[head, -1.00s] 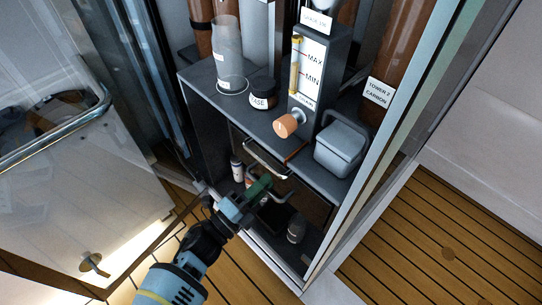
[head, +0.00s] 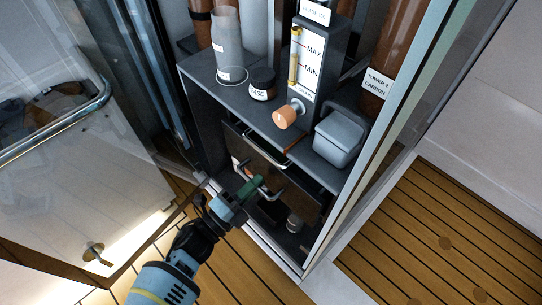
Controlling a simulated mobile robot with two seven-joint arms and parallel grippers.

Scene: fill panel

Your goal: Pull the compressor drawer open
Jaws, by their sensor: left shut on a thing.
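The cabinet's lower bay holds a dark drawer front (head: 286,172) under the grey shelf. A pale metal bar handle (head: 275,195) stands out from that front, and its middle is hidden by my fingers. My left gripper (head: 251,189), with green fingertips, reaches in from the lower left and is shut on the handle. The dark front is shadowed, so I cannot tell how far it stands out from the bay. My right gripper is not in view.
The shelf (head: 224,98) above carries a clear cylinder (head: 229,60), a dark jar (head: 262,84), a level gauge (head: 308,62) with an orange knob (head: 285,117), and a grey lidded box (head: 340,139). A glass door (head: 70,150) stands left; wooden floor lies in front.

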